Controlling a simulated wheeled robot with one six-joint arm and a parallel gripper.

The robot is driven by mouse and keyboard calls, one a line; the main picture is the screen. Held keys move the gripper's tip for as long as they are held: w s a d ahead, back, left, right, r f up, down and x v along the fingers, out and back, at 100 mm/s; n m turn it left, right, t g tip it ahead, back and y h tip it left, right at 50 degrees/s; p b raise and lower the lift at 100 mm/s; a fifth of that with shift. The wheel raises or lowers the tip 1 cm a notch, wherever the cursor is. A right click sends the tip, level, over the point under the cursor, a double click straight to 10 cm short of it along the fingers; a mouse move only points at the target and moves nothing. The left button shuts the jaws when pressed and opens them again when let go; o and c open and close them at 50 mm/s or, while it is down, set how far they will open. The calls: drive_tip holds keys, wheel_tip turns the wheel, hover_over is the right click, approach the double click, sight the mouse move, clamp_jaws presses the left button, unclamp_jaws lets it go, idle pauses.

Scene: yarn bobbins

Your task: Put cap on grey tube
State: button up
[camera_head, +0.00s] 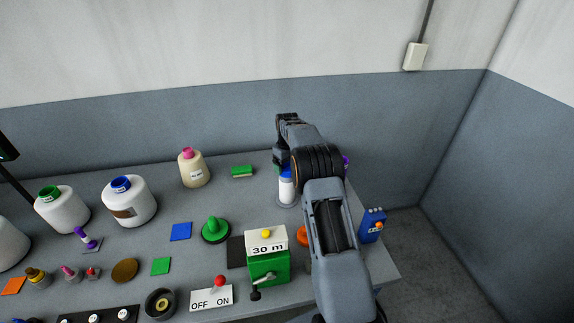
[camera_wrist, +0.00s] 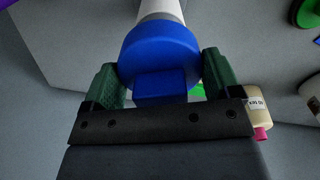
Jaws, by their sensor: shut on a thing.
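The blue cap (camera_wrist: 160,50) is a round disc with a square block on it. It lies between the two green fingers of my gripper (camera_wrist: 161,70), which is shut on it. The pale grey-white tube (camera_wrist: 160,9) lies directly beyond the cap and lines up with it. In the head view the tube (camera_head: 286,189) stands upright on the table, with the blue cap (camera_head: 285,171) at its top under my gripper (camera_head: 283,163). The cap's underside is hidden, so I cannot tell if it is fully seated.
A green box marked 30 m (camera_head: 268,266) with a crank stands in front of the tube. A blue device (camera_head: 372,226) is to the right. A green cone (camera_head: 215,230) and a cream bottle with pink cap (camera_head: 194,171) are to the left.

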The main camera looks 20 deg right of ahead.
drive_tip(key=shift+f, duration=0.15)
drive_tip(key=o, duration=0.7)
drive_tip(key=shift+o, duration=0.2)
wheel_tip(320, 180, up, 14)
drive_tip(key=shift+b, duration=0.45)
drive_tip(key=shift+f, duration=0.15)
